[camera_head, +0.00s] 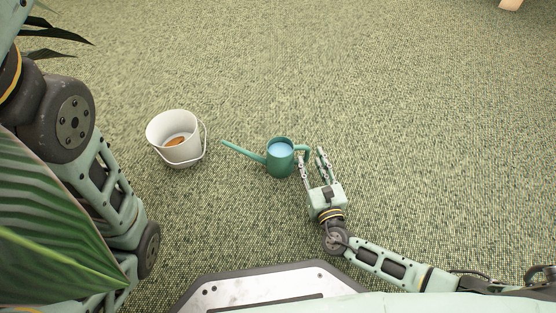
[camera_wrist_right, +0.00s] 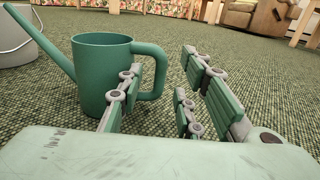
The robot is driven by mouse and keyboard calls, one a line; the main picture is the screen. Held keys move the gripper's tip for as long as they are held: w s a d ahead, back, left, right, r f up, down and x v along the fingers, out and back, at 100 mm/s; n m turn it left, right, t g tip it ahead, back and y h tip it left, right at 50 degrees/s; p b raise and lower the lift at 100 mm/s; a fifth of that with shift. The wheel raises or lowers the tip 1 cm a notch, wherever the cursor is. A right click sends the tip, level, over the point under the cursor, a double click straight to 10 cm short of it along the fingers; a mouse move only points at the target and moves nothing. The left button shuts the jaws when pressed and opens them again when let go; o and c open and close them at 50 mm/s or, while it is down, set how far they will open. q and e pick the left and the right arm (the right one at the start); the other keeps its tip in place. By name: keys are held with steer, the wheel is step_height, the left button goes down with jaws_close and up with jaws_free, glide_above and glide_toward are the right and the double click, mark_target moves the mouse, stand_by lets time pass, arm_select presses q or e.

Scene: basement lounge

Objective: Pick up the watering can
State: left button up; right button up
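The green watering can (camera_head: 280,158) stands upright on the carpet with pale blue water showing inside. Its long spout points left and its handle loop is on the right. My right gripper (camera_head: 312,154) is open and low, just right of the can, with its fingertips by the handle. In the right wrist view the can (camera_wrist_right: 97,72) stands at the left. The handle (camera_wrist_right: 155,72) shows in the gap between the spread fingers of the right gripper (camera_wrist_right: 165,80); contact cannot be told. My left arm shows at the left of the head view, but its gripper is not in view.
A white bucket (camera_head: 163,131) with a wire handle and something orange inside stands left of the can. Large green leaves (camera_head: 50,215) cover the left edge. Carpet beyond and right of the can is clear. Furniture legs and an armchair (camera_wrist_right: 262,18) are far back.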

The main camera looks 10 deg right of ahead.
mark_target(308, 153)
steer(key=shift+w+a+b, duration=0.1)
steer(key=shift+w+b, duration=0.45)
steer(key=shift+w, duration=0.95)
steer(key=shift+c, duration=0.4)
jaws_close()
